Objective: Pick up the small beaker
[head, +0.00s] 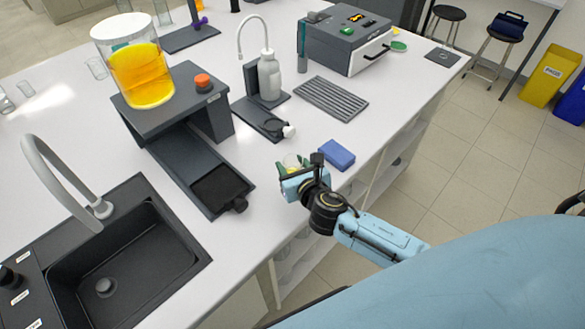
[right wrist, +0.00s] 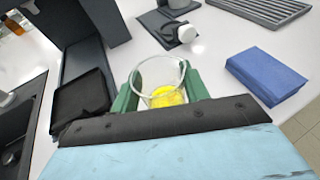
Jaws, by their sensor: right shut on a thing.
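The small beaker (right wrist: 160,80) is clear glass with a little yellow liquid in the bottom. In the right wrist view it stands between the two green fingers of my right gripper (right wrist: 162,92), which is shut on it. In the head view the right gripper (head: 290,166) is over the front edge area of the white bench, with the beaker (head: 292,161) mostly hidden by the fingers and wrist. I cannot tell whether the beaker touches the bench. My left gripper is not in view.
A blue block (head: 337,155) lies just right of the gripper. A dark stand (head: 189,92) carries a large vessel of orange liquid (head: 141,75). A black sink (head: 125,262) is at the left.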

